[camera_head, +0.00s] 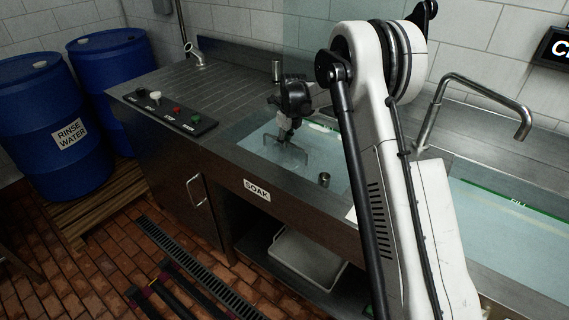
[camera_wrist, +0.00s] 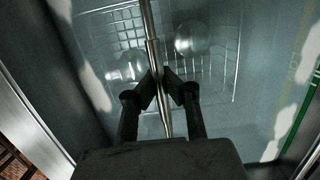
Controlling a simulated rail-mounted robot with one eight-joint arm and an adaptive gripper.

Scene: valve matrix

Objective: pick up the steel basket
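The steel basket (camera_wrist: 205,75) is a wire grid under the water of the soak sink, with round, shiny shapes showing in it in the wrist view. Its bar handle (camera_wrist: 150,30) rises toward me and passes between my two fingers. My gripper (camera_wrist: 164,76) looks closed on this handle, one dark finger against each side. In the head view my gripper (camera_head: 285,138) points down over the sink (camera_head: 258,150), with the handle (camera_head: 290,153) at its tips. The basket's lower part is blurred by water and partly hidden.
A button panel (camera_head: 165,112) lies on the counter to the left. A curved faucet (camera_head: 480,90) and a second water-filled basin (camera_head: 510,235) are to the right. Blue barrels (camera_head: 45,120) stand at far left.

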